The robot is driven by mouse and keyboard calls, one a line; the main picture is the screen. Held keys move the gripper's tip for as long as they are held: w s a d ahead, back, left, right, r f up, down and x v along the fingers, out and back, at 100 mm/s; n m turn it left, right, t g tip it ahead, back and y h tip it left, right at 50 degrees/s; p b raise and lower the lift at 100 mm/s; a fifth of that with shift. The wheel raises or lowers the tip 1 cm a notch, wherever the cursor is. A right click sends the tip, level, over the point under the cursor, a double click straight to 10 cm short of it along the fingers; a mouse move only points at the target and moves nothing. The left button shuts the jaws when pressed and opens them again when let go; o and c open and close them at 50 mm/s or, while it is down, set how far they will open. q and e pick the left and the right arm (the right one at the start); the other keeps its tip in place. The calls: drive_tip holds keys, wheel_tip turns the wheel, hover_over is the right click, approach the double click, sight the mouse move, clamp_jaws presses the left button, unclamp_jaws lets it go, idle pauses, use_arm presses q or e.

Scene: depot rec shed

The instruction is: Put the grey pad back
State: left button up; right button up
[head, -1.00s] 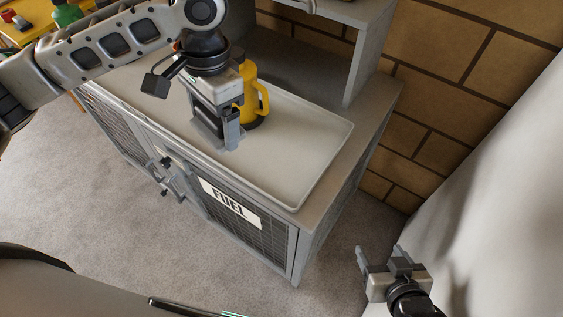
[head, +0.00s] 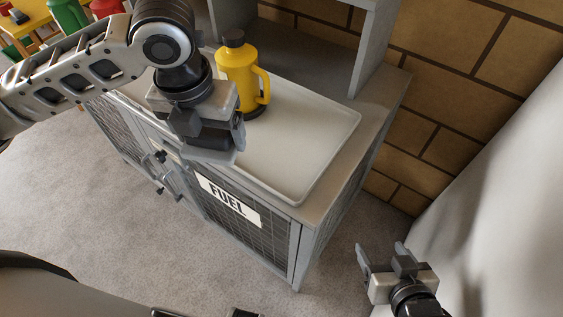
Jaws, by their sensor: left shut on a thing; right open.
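My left gripper (head: 215,143) is above the front edge of the cabinet top, pointing down. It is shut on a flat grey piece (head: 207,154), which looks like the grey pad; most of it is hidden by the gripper. I cannot tell whether it touches the tray below. My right gripper (head: 382,252) is open and empty, low at the right, apart from the cabinet.
A pale tray (head: 325,150) lies on the FUEL cabinet (head: 315,243); its right part is bare. A yellow jug (head: 240,75) with a dark lid stands on the tray behind my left gripper. A grey upright (head: 377,45) and brick wall (head: 460,100) bound the back.

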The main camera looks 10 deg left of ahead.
use_arm(q)
drive_tip(key=m, duration=0.4)
drive_tip(key=shift+s+f+b, duration=0.2)
drive_tip(key=shift+f+b, duration=0.1)
drive_tip(key=shift+f, duration=0.1)
drive_tip(key=shift+w+d+m+h, duration=0.1)
drive_tip(key=shift+m+h, duration=0.2)
drive_tip(key=w+d+f, duration=0.4)
drive_tip(key=w+d, duration=0.2)
hover_over(283, 159)
drive_tip(key=f, duration=0.5)
drive_tip(key=shift+s+a, duration=0.35)
drive_tip(key=shift+s, duration=0.05)
drive_tip(key=shift+w+d+f, duration=0.2)
drive_tip(key=shift+d+f, duration=0.05)
drive_tip(key=shift+f, duration=0.15)
drive_tip(key=shift+w+f, duration=0.1)
drive_tip(key=shift+f, duration=1.5)
drive_tip(key=shift+f, duration=0.1)
drive_tip(key=o, duration=0.9)
